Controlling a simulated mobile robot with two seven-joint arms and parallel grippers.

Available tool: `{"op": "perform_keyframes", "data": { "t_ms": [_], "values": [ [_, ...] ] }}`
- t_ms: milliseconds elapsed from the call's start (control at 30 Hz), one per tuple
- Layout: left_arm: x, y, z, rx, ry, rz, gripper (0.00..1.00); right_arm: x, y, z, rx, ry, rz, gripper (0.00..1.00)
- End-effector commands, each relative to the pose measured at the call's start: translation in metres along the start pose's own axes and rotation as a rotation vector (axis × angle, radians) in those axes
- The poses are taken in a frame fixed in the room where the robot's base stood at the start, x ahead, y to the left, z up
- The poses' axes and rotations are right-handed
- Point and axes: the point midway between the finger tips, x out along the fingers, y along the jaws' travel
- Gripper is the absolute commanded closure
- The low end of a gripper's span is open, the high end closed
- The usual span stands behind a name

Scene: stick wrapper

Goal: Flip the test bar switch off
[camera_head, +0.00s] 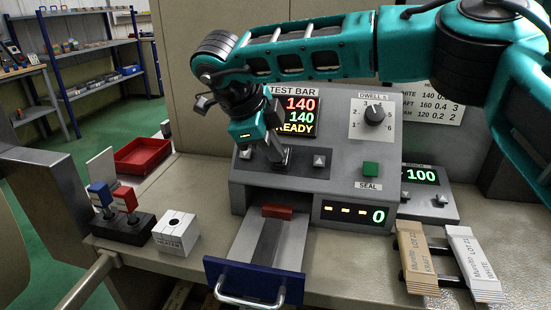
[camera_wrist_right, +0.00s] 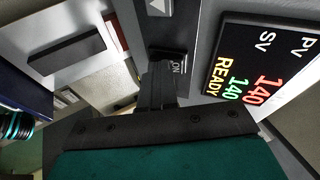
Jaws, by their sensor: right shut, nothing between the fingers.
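The test bar machine (camera_head: 245,180) stands in the middle of the bench. Its display (camera_head: 297,117) reads TEST BAR, 140, 140 and READY; it also shows in the right wrist view (camera_wrist_right: 262,68). The switch (camera_wrist_right: 176,67) lies just beyond my right fingertips in the wrist view, with ON readable on it; the rest is covered by the fingers. In the head view the gripper hides it. My right gripper (camera_head: 278,158) is shut and empty, pointing down at the panel below the display. Whether it touches the switch cannot be told. My left gripper is not in view.
Arrow buttons (camera_head: 319,160) flank the switch. A green SEAL button (camera_head: 370,168) and a dwell knob (camera_head: 374,114) are to the right. A drawer with a blue front (camera_head: 240,280) extends forward. Stamps, a white block (camera_head: 176,232) and a red tray (camera_head: 143,155) are left.

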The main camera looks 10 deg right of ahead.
Motion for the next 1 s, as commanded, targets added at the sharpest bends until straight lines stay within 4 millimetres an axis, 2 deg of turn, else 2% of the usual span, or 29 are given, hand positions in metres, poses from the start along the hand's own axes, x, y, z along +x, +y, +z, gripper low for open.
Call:
{"op": "perform_keyframes", "data": {
  "t_ms": [33, 67, 100, 200, 400, 767, 1000],
  "values": [
    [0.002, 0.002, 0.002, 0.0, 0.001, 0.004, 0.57, 0.009, -0.001, 0.003, 0.005, 0.006, -0.016, 1.0],
    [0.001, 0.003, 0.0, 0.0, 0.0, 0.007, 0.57, 0.008, -0.002, 0.003, 0.006, 0.007, -0.018, 1.0],
    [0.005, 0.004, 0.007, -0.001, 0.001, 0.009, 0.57, 0.014, 0.004, 0.005, 0.009, 0.008, -0.047, 1.0],
    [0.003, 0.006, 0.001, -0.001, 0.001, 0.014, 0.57, 0.008, 0.001, 0.003, 0.019, 0.01, -0.06, 1.0],
    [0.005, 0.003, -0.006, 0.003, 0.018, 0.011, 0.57, 0.009, 0.001, 0.003, 0.02, 0.009, -0.06, 1.0],
    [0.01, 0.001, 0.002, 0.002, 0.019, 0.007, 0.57, 0.012, 0.016, 0.005, 0.017, 0.009, -0.057, 1.0],
    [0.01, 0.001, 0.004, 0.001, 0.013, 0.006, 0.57, 0.01, 0.017, 0.004, 0.017, 0.01, -0.056, 1.0]
  ]
}}
